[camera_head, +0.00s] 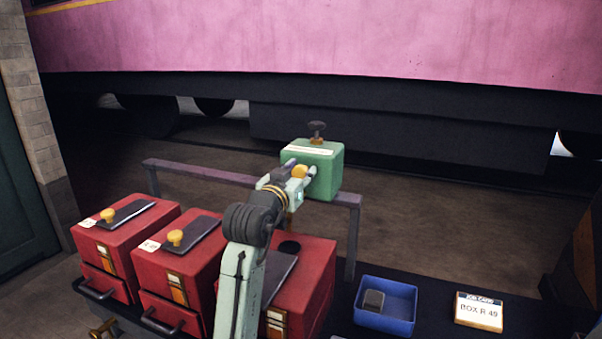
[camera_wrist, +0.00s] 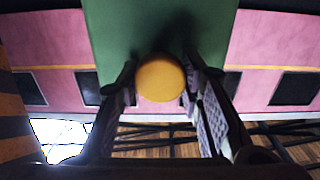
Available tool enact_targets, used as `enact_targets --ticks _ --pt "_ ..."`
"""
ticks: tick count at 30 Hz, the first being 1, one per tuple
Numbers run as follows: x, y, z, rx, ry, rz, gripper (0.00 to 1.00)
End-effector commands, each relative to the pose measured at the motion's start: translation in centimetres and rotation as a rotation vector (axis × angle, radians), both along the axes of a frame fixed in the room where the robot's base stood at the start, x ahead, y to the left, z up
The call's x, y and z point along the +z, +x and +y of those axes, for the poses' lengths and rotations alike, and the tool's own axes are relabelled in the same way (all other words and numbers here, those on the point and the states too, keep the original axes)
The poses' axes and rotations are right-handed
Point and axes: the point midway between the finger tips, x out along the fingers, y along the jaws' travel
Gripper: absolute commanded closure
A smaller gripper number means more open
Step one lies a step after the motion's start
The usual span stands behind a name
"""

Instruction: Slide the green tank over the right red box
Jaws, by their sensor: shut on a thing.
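The green tank (camera_head: 326,178) has a black valve handle on top, a pale strip and a yellow knob (camera_head: 299,171) on its near side. My gripper (camera_wrist: 160,82) is shut on this yellow knob, with one finger on each side. The tank's green face (camera_wrist: 118,28) fills the upper middle of the wrist view. The tank is upright, above and behind the right red box (camera_head: 314,270). My arm hides part of that box. A dark plate and a black round spot show on its top.
Two more red boxes (camera_head: 108,233) (camera_head: 205,262) with yellow knobs stand to the left. A purple rail (camera_head: 210,173) runs behind the boxes; whether the tank touches it I cannot tell. A blue tray (camera_head: 400,290) with a grey block and a sign (camera_head: 478,312) lie at right.

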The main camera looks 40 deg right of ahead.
Motion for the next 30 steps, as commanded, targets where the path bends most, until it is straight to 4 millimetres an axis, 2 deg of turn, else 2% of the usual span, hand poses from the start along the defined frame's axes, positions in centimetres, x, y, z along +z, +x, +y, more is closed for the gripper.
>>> enact_targets --ticks 10,11,19,30 --pt "-0.17 -0.56 -0.45 -0.014 0.003 0.002 1.0" --pt "-0.17 -0.58 -0.46 -0.014 0.003 0.002 0.65" --pt "-0.13 -0.46 -0.37 -0.011 0.003 0.002 0.47" --pt "-0.07 -0.45 0.17 -0.006 0.0 0.001 0.47"
